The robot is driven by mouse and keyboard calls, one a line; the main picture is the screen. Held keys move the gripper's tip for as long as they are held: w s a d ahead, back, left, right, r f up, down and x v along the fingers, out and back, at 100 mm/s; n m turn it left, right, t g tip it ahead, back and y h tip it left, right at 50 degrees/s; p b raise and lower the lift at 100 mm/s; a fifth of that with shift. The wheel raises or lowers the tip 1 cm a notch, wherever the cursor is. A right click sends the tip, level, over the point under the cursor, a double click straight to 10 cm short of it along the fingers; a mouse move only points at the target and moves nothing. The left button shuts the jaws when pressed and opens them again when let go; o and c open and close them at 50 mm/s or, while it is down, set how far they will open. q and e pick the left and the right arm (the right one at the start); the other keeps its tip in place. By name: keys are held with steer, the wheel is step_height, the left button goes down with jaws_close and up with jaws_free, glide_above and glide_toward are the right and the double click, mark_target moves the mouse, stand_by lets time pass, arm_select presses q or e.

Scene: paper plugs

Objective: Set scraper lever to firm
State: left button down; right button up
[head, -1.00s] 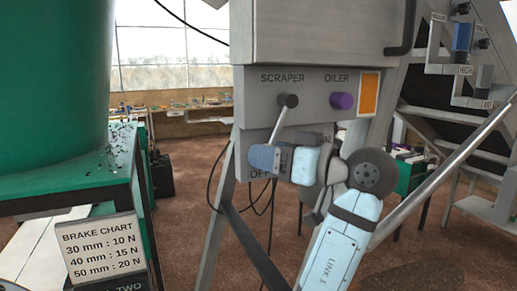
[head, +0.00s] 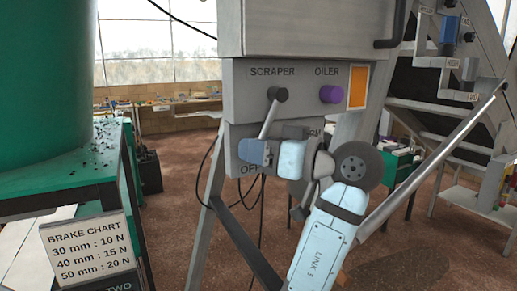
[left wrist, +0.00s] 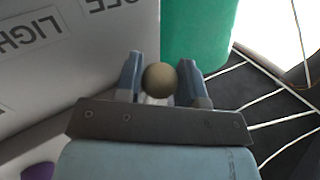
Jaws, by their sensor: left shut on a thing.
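The scraper lever (head: 268,121) hangs from a dark round hub (head: 277,94) under the word SCRAPER on a grey panel. It slants down and slightly left, with its lower end near the word OFF (head: 249,170). My left gripper (head: 256,152) is shut on the lever's lower end. In the left wrist view a tan ball knob (left wrist: 160,80) sits between the two blue fingers. My gripper and wrist cover part of the lower panel, so most lettering there is hidden and no FIRM label is readable. My right gripper is not in view.
A purple oiler knob (head: 331,94) and an orange plate (head: 357,87) are right of the lever. A green drum (head: 45,80) and the brake chart sign (head: 88,248) stand at left. Slanted metal legs and dark cables are below the panel. A sloped frame stands at right.

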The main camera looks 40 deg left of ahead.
arm_select(q)
steer(key=shift+s+a+m, duration=0.15)
steer(key=shift+s+m, duration=0.1)
steer(key=shift+m, duration=0.05)
steer(key=shift+s+a+r+m+y+b, duration=0.25)
steer(key=shift+s+r+m+y+b, duration=0.3)
steer(key=shift+m, duration=0.3)
steer(key=shift+s+a+r+m+y+b, duration=0.2)
steer(key=shift+s+r+m+y+b, duration=0.15)
steer(key=shift+s+r+m+y, duration=0.35)
steer(key=c, duration=0.8)
jaws_free()
steer(key=shift+w+f, duration=0.15)
steer(key=shift+f, duration=0.05)
steer(key=shift+o, duration=0.2)
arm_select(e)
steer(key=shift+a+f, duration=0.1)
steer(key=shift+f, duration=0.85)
